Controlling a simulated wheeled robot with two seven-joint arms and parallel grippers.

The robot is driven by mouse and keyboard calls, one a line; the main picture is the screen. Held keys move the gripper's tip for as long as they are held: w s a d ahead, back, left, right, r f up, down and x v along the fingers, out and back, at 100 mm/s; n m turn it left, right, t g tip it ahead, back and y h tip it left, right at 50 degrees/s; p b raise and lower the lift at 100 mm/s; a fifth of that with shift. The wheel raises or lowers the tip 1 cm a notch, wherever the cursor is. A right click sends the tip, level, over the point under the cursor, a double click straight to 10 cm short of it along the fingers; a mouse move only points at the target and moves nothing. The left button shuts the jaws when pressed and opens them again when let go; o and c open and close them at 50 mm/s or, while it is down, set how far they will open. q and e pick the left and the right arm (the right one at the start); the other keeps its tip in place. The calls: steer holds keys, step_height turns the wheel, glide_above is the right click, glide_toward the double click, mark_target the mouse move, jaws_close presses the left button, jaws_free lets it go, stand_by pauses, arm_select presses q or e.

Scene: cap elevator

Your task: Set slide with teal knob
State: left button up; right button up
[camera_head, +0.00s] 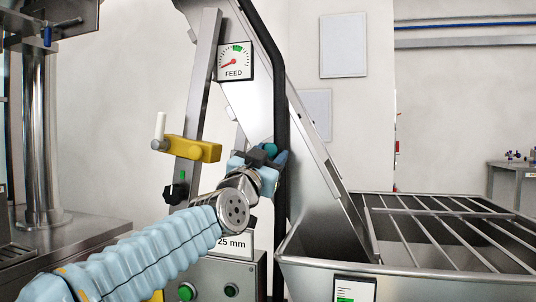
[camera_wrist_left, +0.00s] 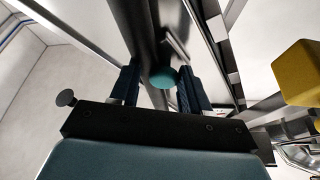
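The teal knob (camera_head: 270,150) sits in front of the black curved post, beside the inclined metal chute. In the left wrist view the knob (camera_wrist_left: 163,77) is round and lies between my two fingers, with a gap showing on each side. My left gripper (camera_head: 271,159) is at the knob, its fingers apart and partly hiding it. It also shows in the left wrist view (camera_wrist_left: 158,90), open and holding nothing. The slide that bears the knob is mostly hidden. My right gripper is in neither view.
A yellow block with a white-handled crank (camera_head: 195,149) is on the slanted metal bar, left of my gripper. A FEED gauge (camera_head: 235,62) is above. A sign ending in "25 mm" (camera_head: 235,243) is below. A metal hopper with bars (camera_head: 440,208) stands at right.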

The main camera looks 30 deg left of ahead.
mark_target(271, 156)
arm_select(q)
steer(key=shift+o, duration=1)
steer(key=b+v, duration=0.3)
steer(key=v, duration=0.2)
steer(key=shift+f, duration=0.15)
steer(key=a+b+v, duration=0.1)
steer(key=b+v, duration=0.1)
steer(key=v, duration=0.6)
steer(key=shift+s+d, duration=0.4)
steer(key=shift+d, duration=0.1)
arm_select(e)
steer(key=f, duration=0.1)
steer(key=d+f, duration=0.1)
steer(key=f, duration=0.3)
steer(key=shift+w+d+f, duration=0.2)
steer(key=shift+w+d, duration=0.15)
